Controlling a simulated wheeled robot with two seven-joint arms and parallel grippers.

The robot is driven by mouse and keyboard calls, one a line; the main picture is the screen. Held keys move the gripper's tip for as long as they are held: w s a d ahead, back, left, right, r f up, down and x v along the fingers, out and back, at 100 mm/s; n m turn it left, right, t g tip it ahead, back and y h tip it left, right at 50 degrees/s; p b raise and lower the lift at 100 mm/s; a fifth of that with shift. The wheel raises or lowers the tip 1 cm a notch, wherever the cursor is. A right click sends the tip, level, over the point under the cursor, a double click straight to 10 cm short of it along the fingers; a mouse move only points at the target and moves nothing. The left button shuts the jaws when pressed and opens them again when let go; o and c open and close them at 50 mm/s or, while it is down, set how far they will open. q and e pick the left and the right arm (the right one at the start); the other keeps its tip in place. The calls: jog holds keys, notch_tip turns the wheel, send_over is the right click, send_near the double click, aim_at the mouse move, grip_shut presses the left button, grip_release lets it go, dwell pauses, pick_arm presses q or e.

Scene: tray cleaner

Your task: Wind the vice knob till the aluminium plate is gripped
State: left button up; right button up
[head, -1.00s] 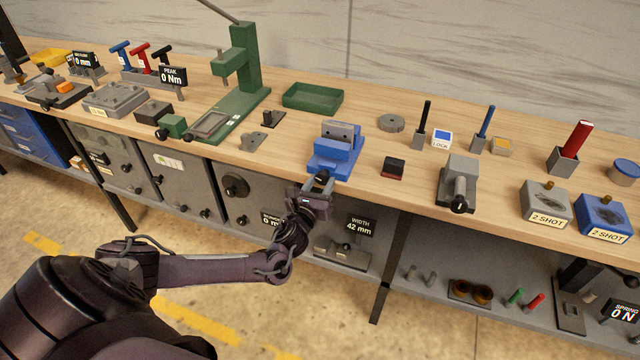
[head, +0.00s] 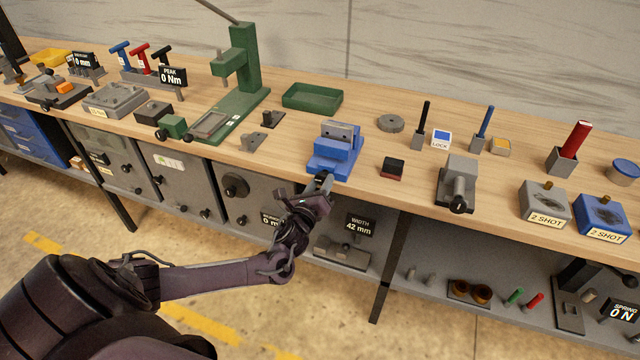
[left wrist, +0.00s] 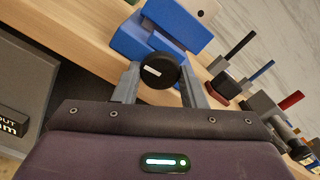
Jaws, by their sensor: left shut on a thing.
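The blue vice (head: 334,155) stands at the front edge of the wooden bench in the head view. It also shows at the top of the left wrist view (left wrist: 150,38). Its round black knob (left wrist: 160,71) faces me and carries a pale mark. My left gripper (head: 322,182) is in front of the vice, with its fingers (left wrist: 160,80) on either side of the knob, shut on it. The gripper is rolled relative to the bench. A grey strip (head: 338,130) shows at the vice's upper jaws; I cannot tell whether it is the aluminium plate.
A black-and-red block (head: 393,168) and a grey clamp (head: 459,185) stand to the right of the vice. A green press (head: 235,85) and green tray (head: 312,97) stand behind and left. A display reading "WIDTH 42 mm" (head: 359,226) hangs below the bench edge.

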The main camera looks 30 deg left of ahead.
pick_arm(q)
jog(key=n, duration=0.4)
jog(key=shift+n, duration=0.4)
jog(key=n, duration=0.3)
jog(key=shift+r+n, duration=0.1)
jog(key=shift+n, duration=0.2)
jog(key=n, duration=0.3)
jog(key=shift+n, duration=0.3)
jog(key=n, duration=0.4)
jog(key=shift+n, duration=0.3)
jog(key=n, duration=0.3)
jog(key=shift+r+n, duration=0.1)
jog(key=shift+n, duration=0.2)
jog(key=n, duration=0.4)
jog(key=shift+n, duration=0.3)
jog(key=n, duration=0.3)
jog(key=shift+n, duration=0.3)
jog(key=shift+s+a+n, duration=0.1)
jog(key=shift+n, duration=1.6)
